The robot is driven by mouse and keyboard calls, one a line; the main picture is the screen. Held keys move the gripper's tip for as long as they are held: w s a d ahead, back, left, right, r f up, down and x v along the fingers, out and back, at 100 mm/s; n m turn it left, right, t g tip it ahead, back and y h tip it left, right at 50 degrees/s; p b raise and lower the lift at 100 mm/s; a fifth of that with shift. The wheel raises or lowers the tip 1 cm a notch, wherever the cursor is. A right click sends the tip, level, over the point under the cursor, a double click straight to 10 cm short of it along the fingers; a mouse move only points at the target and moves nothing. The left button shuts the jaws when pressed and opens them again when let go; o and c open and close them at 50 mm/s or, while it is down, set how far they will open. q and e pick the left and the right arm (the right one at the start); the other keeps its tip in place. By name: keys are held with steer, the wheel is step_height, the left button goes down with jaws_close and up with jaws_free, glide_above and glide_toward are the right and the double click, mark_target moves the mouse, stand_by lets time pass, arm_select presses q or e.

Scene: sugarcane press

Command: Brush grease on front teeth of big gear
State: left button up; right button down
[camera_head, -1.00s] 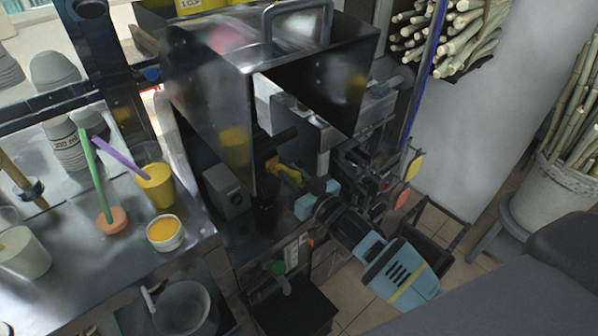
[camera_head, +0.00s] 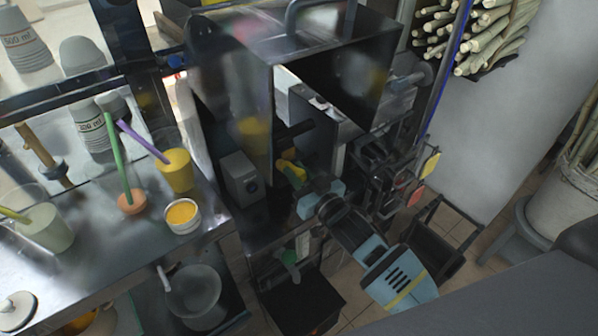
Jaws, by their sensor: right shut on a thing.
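My right gripper (camera_head: 305,188) reaches in from the lower right, at the front of the dark metal press (camera_head: 262,140). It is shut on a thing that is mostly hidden. A small yellow piece (camera_head: 292,171) shows at its fingertips and may be part of that thing; I cannot tell whether it is the brush. I cannot make out the big gear or its teeth, nor whether anything touches them. A white bowl (camera_head: 183,226) of orange-yellow stuff stands on the metal counter; I cannot tell whether it is grease. My left gripper is not in view.
A yellow cup (camera_head: 176,172) with a purple stick and an orange piece (camera_head: 132,204) with a green stick stand on the metal counter (camera_head: 95,262). A grey box (camera_head: 240,178) sits at the press's left. Sugarcane (camera_head: 475,32) is stacked at the upper right.

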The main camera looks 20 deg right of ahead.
mark_target(304, 179)
steer(key=shift+r+p+v, duration=0.1)
steer(key=shift+p+v, duration=0.2)
steer(key=shift+v, duration=0.55)
steer(key=shift+r+p+v, duration=0.15)
steer(key=shift+p+v, duration=0.1)
steer(key=shift+v, duration=0.6)
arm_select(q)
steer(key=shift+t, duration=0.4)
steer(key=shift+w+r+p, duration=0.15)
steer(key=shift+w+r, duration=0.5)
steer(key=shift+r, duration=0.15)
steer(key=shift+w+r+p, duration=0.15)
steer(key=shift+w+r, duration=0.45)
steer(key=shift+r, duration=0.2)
arm_select(e)
steer(key=shift+v, duration=1.35)
steer(key=shift+f, duration=0.1)
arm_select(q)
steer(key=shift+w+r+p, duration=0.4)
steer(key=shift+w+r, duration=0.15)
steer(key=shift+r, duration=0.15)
arm_select(e)
steer(key=shift+v, duration=1.45)
